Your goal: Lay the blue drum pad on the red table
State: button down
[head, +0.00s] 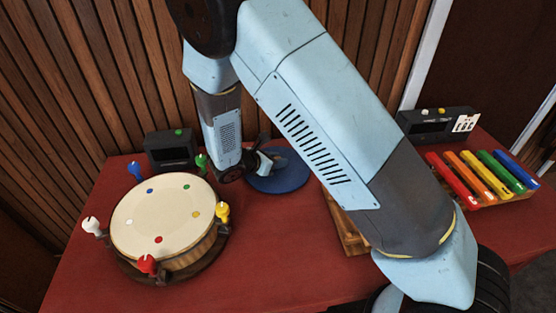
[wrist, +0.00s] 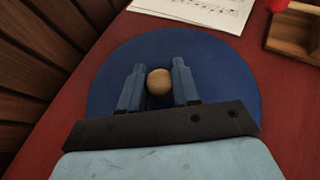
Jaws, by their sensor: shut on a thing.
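The blue drum pad (head: 290,180) is a flat dark-blue disc over the back middle of the red table (head: 285,270). A round wooden knob (wrist: 159,82) stands at its middle in the wrist view, where the pad (wrist: 225,75) fills much of the picture. My gripper (wrist: 158,84) is shut on the knob, with a blue finger on each side of it. In the head view my gripper (head: 262,162) is partly dark and small above the pad. The pad looks flat and level; I cannot tell whether it touches the table or hangs just above it.
A cream-topped drum (head: 165,215) with coloured pegs stands left on the table. Black boxes stand behind it (head: 171,150) and at the right (head: 428,125). Coloured bars (head: 480,175) lie at right. A sheet of music (wrist: 205,10) lies beside the pad. My arm hides part of a wooden piece (head: 348,232).

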jog(key=shift+f, duration=0.15)
jog(key=c, duration=0.8)
grip_release()
jog(key=shift+o, duration=0.2)
jog(key=shift+r, duration=0.25)
jog(key=v, duration=1.2)
jog(key=shift+s+f, duration=0.1)
jog(key=shift+d, duration=0.1)
